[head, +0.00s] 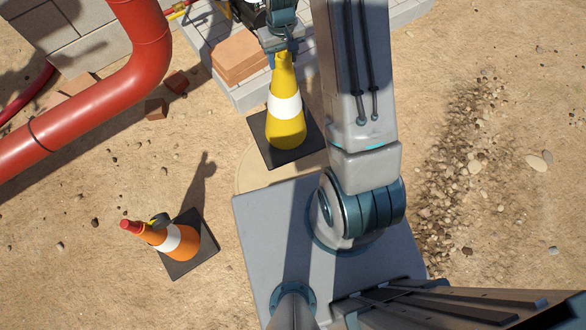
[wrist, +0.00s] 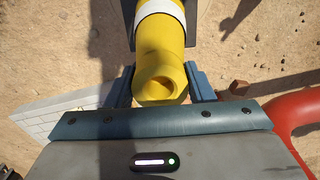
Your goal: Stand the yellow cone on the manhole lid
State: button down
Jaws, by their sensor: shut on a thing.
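The yellow cone (head: 287,125) has a white band and a square black base, and it looks upright. My gripper (head: 283,48) is shut on its top end. In the wrist view the cone (wrist: 162,45) runs away from between the two blue fingers, its open tip close to the camera. A pale round edge in the sand, which looks like the manhole lid (head: 248,178), shows just below the cone's base. The base and my own body hide most of it. I cannot tell whether the base touches the ground or hangs above it.
An orange cone (head: 178,241) with a red tip stands at the lower left. A red pipe (head: 105,87) crosses the upper left. Bricks (head: 238,56) lie on a paved slab (head: 248,97) behind the yellow cone.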

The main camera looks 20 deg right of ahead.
aim_at(284, 132)
jog(key=w+f+n+b, duration=0.2)
jog(key=w+f+b, duration=0.1)
jog(key=f+b, duration=1.9)
jog(key=shift+a+f+b, duration=0.25)
jog(key=shift+a+b, duration=0.15)
jog(key=shift+b, duration=0.4)
jog(key=shift+s+d+f+b, duration=0.2)
jog(key=shift+s+f+b, duration=0.75)
jog(key=shift+s+f, duration=0.95)
jog(key=shift+s+d+f+b, duration=0.25)
jog(key=shift+s+f+b, duration=0.7)
jog(key=shift+s+f, duration=0.9)
jog(key=shift+s+d+f+b, duration=0.2)
jog(key=shift+s+f+b, duration=0.75)
jog(key=shift+s+f, duration=0.9)
jog(key=shift+s, duration=0.1)
jog(key=c, duration=0.7)
grip_release()
jog(key=shift+o, duration=0.2)
